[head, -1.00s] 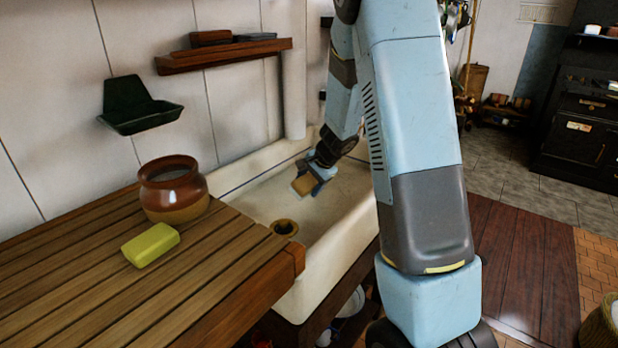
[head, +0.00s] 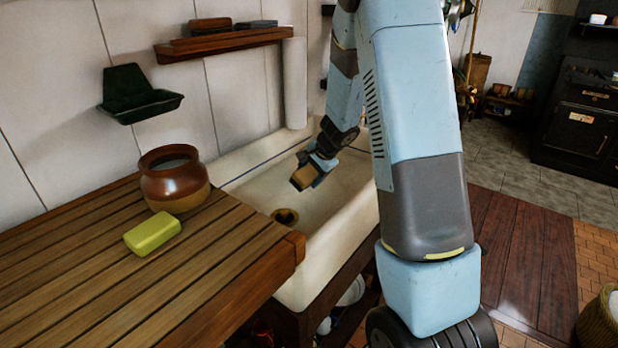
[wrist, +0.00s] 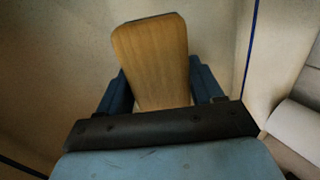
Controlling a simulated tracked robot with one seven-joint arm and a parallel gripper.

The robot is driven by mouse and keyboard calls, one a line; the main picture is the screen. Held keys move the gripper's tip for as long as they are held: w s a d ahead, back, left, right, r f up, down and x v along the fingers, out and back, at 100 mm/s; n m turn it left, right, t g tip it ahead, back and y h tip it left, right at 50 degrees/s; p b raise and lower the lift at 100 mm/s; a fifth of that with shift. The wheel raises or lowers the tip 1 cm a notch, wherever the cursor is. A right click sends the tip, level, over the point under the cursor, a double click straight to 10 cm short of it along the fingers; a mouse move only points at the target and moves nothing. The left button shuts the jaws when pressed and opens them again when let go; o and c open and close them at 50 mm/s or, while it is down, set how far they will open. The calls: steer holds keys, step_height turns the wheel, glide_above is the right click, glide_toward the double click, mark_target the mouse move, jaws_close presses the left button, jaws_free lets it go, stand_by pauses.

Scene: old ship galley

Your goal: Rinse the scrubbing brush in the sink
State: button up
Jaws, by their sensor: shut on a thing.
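The scrubbing brush shows as a wooden block (wrist: 152,60) between the fingers in the wrist view. In the head view the brush (head: 304,178) is small, at the end of my arm over the sink. My gripper (head: 316,172) is shut on it, with one blue finger on each side in the wrist view (wrist: 160,88). The bristles are hidden. The cream sink (head: 329,245) has a dark drain (head: 285,216) near its left end. The brush is inside the sink's outline, up and right of the drain; its height over the basin floor is unclear. No running water shows.
A slatted wooden counter (head: 90,285) adjoins the sink on the left, holding a brown pot (head: 174,190) and a yellow soap bar (head: 152,233). A green soap dish (head: 140,107) and a wooden shelf (head: 222,45) are on the wall. A pipe (head: 295,85) stands behind the sink.

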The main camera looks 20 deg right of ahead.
mark_target(310, 170)
step_height(310, 170, up, 13)
steer(key=shift+r, duration=0.2)
stand_by(1.5)
steer(key=shift+r, duration=0.1)
stand_by(1.9)
steer(key=shift+r, duration=1.95)
steer(key=shift+f, duration=0.1)
